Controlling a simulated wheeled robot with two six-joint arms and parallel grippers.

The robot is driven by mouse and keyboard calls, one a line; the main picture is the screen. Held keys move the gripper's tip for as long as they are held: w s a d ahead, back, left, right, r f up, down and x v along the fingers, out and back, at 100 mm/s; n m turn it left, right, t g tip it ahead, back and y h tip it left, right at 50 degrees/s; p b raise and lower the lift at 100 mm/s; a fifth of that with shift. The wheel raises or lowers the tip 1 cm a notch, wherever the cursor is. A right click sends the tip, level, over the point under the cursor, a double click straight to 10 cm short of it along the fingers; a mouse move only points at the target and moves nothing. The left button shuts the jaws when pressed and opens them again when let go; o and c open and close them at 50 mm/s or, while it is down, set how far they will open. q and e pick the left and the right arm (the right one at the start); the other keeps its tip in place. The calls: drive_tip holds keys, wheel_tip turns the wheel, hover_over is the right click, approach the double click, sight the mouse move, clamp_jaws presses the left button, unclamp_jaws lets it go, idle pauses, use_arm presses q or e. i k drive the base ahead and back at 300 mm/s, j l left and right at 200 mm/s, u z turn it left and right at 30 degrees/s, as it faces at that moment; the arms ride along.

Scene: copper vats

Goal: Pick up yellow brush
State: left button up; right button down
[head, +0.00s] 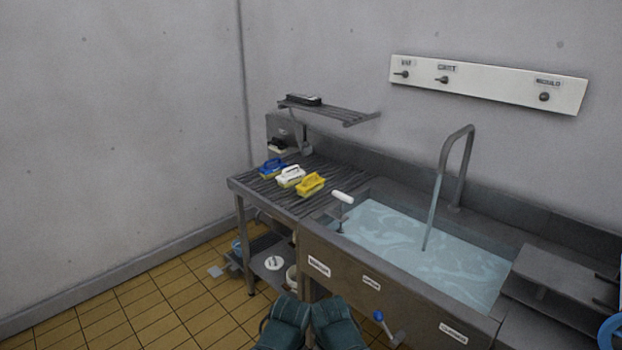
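The yellow brush (311,184) has a yellow body with a loop handle. It rests on the ribbed drainboard (262,187) left of the sink, nearest the basin in a row of brushes. The white brush (290,176) is beside it on its left, and the blue brush (271,167) is further left. Two dark teal parts of mine show side by side at the bottom middle, in front of and well below the drainboard. I see no gripper fingers on them. No gripper is at the yellow brush.
A water-filled sink (395,240) with a running tap (464,150) lies right of the brushes. A white-handled tool (342,198) stands at its left edge. A slatted wall shelf (340,113) hangs above the drainboard. Containers (274,262) sit underneath. The tiled floor at left is clear.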

sight(314, 184)
drive_tip(key=z, duration=0.45)
drive_tip(key=i+j+z, duration=0.25)
drive_tip(key=j+z, duration=0.25)
drive_tip(key=i+j+z, duration=0.2)
drive_tip(key=j, duration=0.15)
drive_tip(key=i+j, duration=0.15)
drive_tip(key=j, duration=0.3)
drive_tip(key=i+j+z, duration=0.1)
drive_tip(key=j, duration=0.4)
drive_tip(key=i+j, duration=0.15)
drive_tip(key=j, duration=0.3)
drive_tip(key=i+j+z, duration=0.15)
drive_tip(key=j, duration=0.8)
drive_tip(key=i+z, duration=0.05)
